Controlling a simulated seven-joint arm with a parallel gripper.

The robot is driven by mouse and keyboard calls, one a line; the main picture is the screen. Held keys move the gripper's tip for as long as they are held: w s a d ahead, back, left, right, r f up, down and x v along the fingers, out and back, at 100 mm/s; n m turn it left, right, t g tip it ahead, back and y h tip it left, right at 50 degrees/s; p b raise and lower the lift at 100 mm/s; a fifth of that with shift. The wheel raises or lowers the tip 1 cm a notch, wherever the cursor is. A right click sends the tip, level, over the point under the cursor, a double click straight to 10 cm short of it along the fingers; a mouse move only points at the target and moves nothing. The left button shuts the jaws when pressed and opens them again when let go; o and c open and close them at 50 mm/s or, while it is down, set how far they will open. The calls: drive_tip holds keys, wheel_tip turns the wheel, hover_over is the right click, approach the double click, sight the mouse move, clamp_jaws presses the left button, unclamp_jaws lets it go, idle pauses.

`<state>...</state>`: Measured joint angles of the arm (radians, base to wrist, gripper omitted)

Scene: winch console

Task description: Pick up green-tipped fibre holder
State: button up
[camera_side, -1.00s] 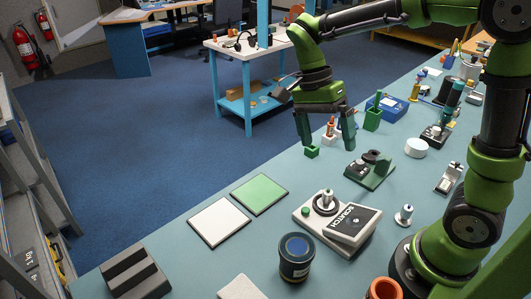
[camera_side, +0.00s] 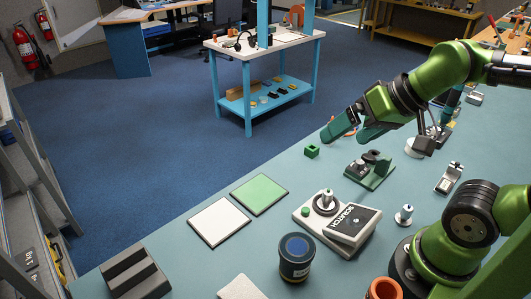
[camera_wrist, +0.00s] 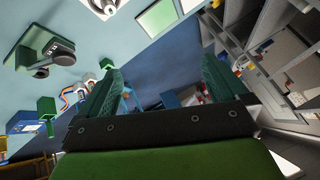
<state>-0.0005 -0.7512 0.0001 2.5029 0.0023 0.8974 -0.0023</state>
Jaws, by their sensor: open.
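My gripper (camera_side: 347,132) is tilted over, its fingers pointing left above the bench's far edge. In the wrist view, its two green fingers (camera_wrist: 160,66) stand wide apart with nothing between them. A small green block (camera_side: 312,150) stands on the bench just below and left of the fingertips in the side view. I cannot tell whether it belongs to the green-tipped fibre holder, and I cannot identify that holder surely in either view. The fingers and wrist hide the bench behind them. A green upright box (camera_wrist: 46,104) shows at left in the wrist view.
A green stand with a dark device (camera_side: 372,170) is right of the block. A white-topped trolley (camera_side: 265,45) stands beyond the bench.

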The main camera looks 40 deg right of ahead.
idle(0.3)
drive_tip(key=c, duration=0.8)
